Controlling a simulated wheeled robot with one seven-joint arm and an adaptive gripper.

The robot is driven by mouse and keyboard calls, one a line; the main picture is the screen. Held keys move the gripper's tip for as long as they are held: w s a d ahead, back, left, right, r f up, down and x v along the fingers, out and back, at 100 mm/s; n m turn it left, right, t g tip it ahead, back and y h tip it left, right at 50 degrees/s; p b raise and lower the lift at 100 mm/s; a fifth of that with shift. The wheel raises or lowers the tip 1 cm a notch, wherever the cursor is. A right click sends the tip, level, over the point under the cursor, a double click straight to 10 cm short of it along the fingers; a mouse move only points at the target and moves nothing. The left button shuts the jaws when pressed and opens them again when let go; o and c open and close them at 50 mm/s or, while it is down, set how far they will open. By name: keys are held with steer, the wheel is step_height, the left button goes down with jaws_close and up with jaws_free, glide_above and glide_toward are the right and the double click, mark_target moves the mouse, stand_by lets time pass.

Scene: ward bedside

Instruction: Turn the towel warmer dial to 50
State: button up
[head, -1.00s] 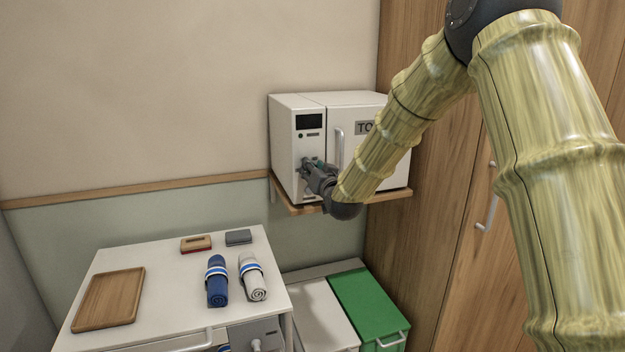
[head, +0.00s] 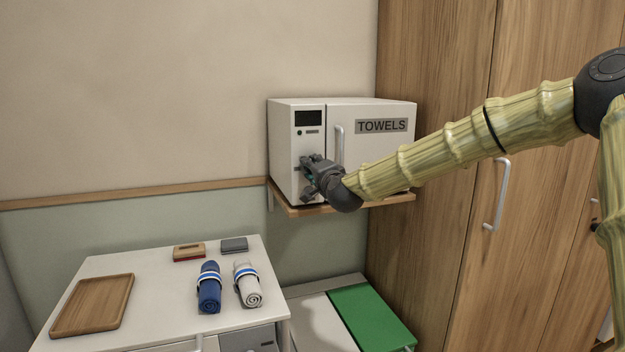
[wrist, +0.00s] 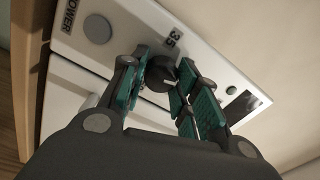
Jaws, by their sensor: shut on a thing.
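The white towel warmer (head: 372,150), labelled TOWELS, stands on a wall shelf with its door shut. My gripper (head: 309,172) is at the lower part of its left control panel. In the wrist view the dark round dial (wrist: 159,72) sits between the fingers of my gripper (wrist: 164,79), which are shut on it. A label reading 35 (wrist: 173,40) shows beside the dial. The other scale marks are hidden, and I cannot tell the dial's setting. In the head view my gripper hides the dial.
A dark display (head: 308,118) is above on the panel. A round POWER button (wrist: 97,28) shows in the wrist view. Below, a white cart (head: 165,300) holds a wooden tray (head: 93,303) and rolled towels (head: 209,288).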

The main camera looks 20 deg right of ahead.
steer(key=m+b, duration=1.6)
steer(key=f+m+b, duration=0.1)
steer(key=m+b, duration=0.7)
steer(key=b, duration=0.1)
steer(key=shift+a, duration=0.2)
steer(key=shift+r+m, duration=0.15)
steer(key=shift+m, duration=0.15)
steer(key=o, duration=1)
steer(key=shift+d, duration=0.1)
steer(key=shift+r, duration=0.1)
steer(key=s, duration=1.2)
steer(key=shift+d, duration=0.15)
